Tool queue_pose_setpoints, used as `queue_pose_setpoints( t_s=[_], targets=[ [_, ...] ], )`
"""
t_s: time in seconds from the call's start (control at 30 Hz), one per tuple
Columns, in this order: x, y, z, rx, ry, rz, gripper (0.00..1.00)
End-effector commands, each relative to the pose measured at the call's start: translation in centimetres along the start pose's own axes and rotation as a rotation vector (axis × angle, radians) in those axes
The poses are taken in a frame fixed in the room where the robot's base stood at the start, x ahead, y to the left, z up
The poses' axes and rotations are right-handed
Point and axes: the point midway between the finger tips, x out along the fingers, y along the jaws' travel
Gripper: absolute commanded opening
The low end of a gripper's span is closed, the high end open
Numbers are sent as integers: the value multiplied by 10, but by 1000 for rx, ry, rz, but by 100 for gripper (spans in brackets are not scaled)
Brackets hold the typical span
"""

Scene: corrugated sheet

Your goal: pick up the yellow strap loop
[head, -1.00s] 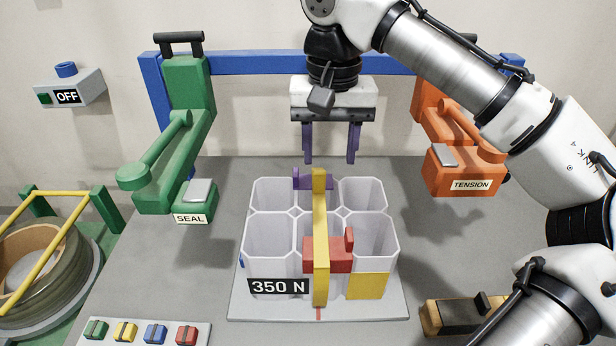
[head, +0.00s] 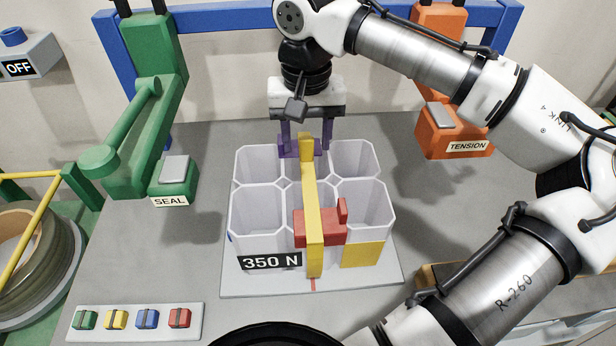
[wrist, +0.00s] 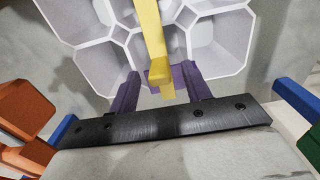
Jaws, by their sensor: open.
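The yellow strap loop (head: 313,205) runs over the middle of a white multi-cell container (head: 257,225) and down its front. A red clasp-like block (head: 318,228) sits on the strap at the front. My gripper (head: 302,150) is at the back of the container, pointing down, with purple fingers apart. In the wrist view the strap's near end (wrist: 160,72) shows between the two fingers (wrist: 161,88), with a gap on either side. Whether the fingers reach below the strap's top is hard to tell.
A green SEAL device (head: 173,180) is at left and an orange TENSION device (head: 450,130) at right. A strip of coloured buttons (head: 135,322) lies front left. A blue frame bar (head: 225,40) crosses behind.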

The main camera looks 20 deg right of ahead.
Motion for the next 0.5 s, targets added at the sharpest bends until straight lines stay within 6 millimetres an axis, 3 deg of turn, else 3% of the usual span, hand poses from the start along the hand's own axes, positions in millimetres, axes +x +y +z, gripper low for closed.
queue_pose_setpoints(
  t_s=[0.3,0.5],
  targets=[
    [43,0,6,1,-1,2,48],
    [48,-1,5,2,1,0,48]
  ],
)
